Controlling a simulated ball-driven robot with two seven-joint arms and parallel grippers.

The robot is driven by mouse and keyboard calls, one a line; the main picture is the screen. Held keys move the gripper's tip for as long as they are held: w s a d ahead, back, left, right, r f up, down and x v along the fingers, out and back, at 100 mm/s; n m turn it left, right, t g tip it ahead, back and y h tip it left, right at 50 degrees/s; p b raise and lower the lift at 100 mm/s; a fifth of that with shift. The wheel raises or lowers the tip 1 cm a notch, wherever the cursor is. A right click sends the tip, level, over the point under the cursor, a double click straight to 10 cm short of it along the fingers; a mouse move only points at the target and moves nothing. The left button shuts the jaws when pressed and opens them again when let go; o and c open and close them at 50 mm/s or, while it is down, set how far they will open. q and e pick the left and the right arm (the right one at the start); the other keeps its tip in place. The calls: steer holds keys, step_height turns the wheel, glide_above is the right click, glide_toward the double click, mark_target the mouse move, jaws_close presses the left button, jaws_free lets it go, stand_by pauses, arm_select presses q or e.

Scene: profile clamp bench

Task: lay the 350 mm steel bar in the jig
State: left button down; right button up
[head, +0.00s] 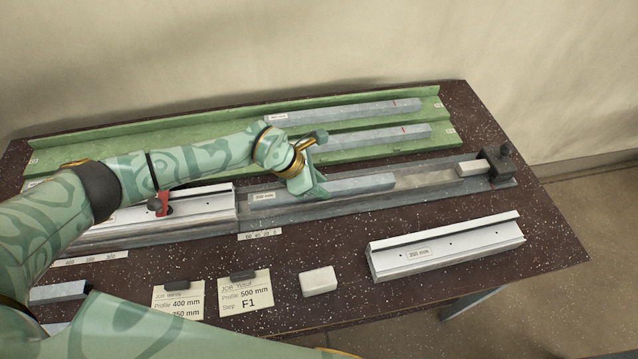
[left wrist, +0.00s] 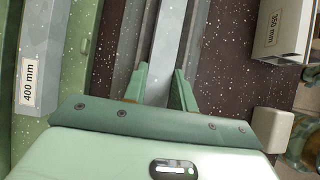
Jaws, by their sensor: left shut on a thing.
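My left gripper (head: 308,190) is shut on a grey steel bar (head: 360,186). The bar lies along the grey channel of the jig (head: 425,180); I cannot tell whether it rests on the channel floor or is just above it. A small label, too small to read, shows on it left of my fingers. In the left wrist view the bar (left wrist: 170,45) runs between the two green fingers (left wrist: 160,88). A black end stop (head: 495,167) with a pale block beside it closes the jig's right end. My right gripper is not in view.
Other steel bars (head: 350,110) lie in the green rack (head: 200,123) behind the jig. A white 350 mm profile (head: 445,250), a pale block (head: 318,281) and job cards (head: 245,293) stand in front. A red clamp part (head: 160,202) is at the left rail.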

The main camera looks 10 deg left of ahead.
arm_select(q)
steer(key=c, duration=1.4)
jaws_free()
steer(key=shift+s+a+f, duration=0.1)
steer(key=shift+s+f, duration=0.15)
steer(key=shift+f, duration=0.2)
steer(key=shift+r, duration=0.25)
steer(key=p+v, duration=0.2)
steer(key=v, duration=1)
steer(key=shift+w+r+p, duration=0.3)
steer(key=shift+r+p, duration=0.05)
steer(key=shift+r, duration=0.1)
steer(key=shift+f, duration=0.1)
